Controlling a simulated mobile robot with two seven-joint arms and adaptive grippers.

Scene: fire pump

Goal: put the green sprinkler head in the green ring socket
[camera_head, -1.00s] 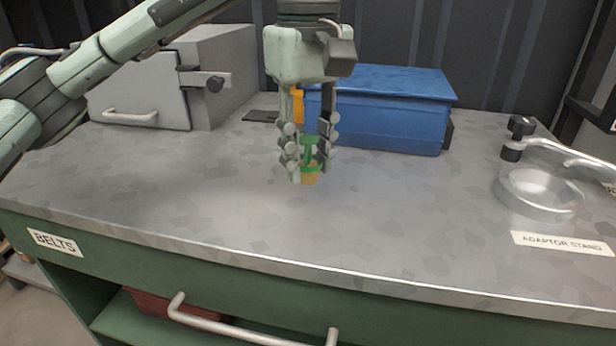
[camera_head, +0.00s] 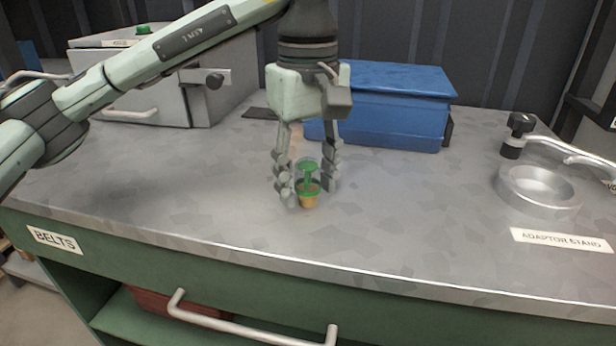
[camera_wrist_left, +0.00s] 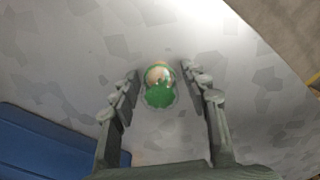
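The green sprinkler head (camera_head: 307,180) has a green top, a green band and a brass-coloured lower end. It is upright, brass end down, over the middle of the bench top; I cannot tell for sure if it touches the surface. My left gripper (camera_head: 310,194) points down around it with its fingers apart. In the left wrist view the sprinkler head (camera_wrist_left: 159,90) lies between the open fingers (camera_wrist_left: 160,83), with a gap on both sides. A small green piece (camera_head: 143,29) sits on the grey box; I cannot tell if it is the ring socket. My right gripper is not in view.
A grey metal box (camera_head: 225,65) stands at the back left and a blue case (camera_head: 395,110) behind the gripper. A metal adaptor stand (camera_head: 540,200) with a round ring is at the right. The bench top (camera_head: 420,220) is otherwise clear around the gripper.

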